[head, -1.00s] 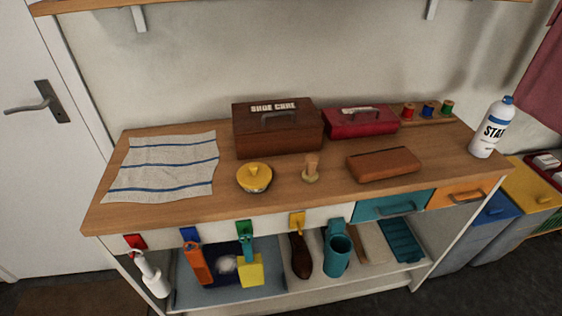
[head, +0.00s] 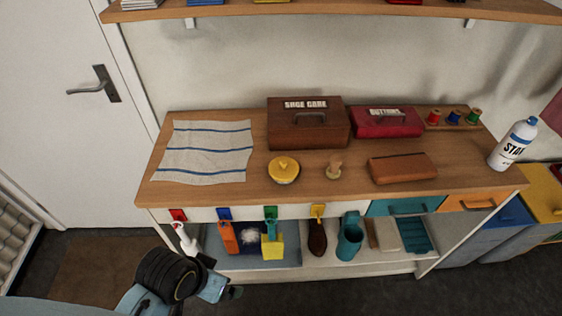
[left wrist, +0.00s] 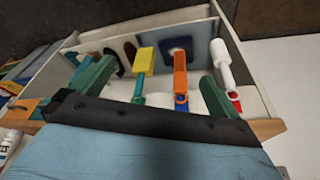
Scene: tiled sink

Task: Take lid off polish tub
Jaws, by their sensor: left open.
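The polish tub (head: 285,181) stands upright on the wooden bench top, left of centre in the head view. Its yellow lid (head: 284,165) with a small knob sits on top of it. My left gripper (head: 235,292) is low at the bottom of the head view, in front of the bench and well below the tub, apart from it. In the left wrist view my left gripper (left wrist: 155,86) is open and empty, with green fingers spread in front of the shelf's hanging tools. The tub cannot be made out there. My right gripper is not in view.
A striped cloth (head: 206,151) lies left of the tub, a wooden-handled dauber (head: 334,170) to its right, and a brown shoe-care box (head: 308,125) behind. Tools hang under the bench's front edge, including a white bottle (head: 186,240) and orange tool (head: 229,238). An upper shelf (head: 330,9) overhangs.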

